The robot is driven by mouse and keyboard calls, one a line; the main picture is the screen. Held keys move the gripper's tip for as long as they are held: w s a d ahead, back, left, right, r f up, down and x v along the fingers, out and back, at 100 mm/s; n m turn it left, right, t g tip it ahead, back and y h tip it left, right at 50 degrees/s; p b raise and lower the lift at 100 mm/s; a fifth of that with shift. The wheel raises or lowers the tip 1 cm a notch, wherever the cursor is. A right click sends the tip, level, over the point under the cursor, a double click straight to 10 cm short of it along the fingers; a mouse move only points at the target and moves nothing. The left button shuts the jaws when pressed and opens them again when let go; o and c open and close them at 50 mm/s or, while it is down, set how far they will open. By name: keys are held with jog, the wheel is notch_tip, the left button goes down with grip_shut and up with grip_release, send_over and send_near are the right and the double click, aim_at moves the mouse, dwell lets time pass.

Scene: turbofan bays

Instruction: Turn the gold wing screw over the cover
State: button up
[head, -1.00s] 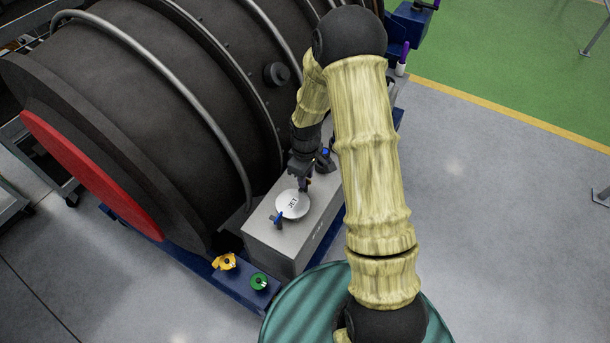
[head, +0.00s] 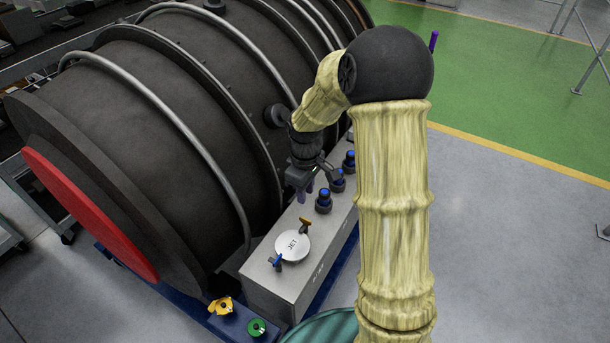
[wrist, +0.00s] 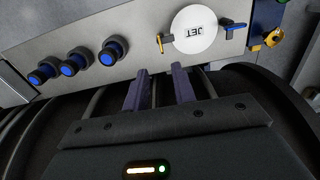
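The gold wing screw (head: 305,225) stands at the far edge of the round white cover (head: 291,246) marked JET, on top of the grey box. In the wrist view the gold wing screw (wrist: 162,42) is at the left edge of the cover (wrist: 194,30). A blue wing screw (head: 276,261) sits at the cover's opposite edge. My gripper (head: 304,192) is above the box, behind the gold screw and apart from it. In the wrist view its two purple fingers (wrist: 160,88) are spread with nothing between them.
Several blue-topped black knobs (head: 323,200) stand on the grey box (head: 270,285), close to my gripper. The large dark engine casing (head: 190,120) runs alongside. A yellow part (head: 221,306) and a green part (head: 256,328) lie on the blue ledge at the front.

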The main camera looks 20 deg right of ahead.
notch_tip(320, 180, up, 6)
jog(key=shift+f, duration=0.1)
dwell(0.5)
jog(key=s+m+t, duration=0.2)
jog(key=s+m, duration=0.6)
jog(key=s, duration=0.7)
jog(key=shift+s+f+m+t, duration=0.25)
jog(key=shift+f+m+t, duration=0.05)
jog(key=shift+m, duration=0.1)
jog(key=shift+d, duration=0.1)
dwell(0.4)
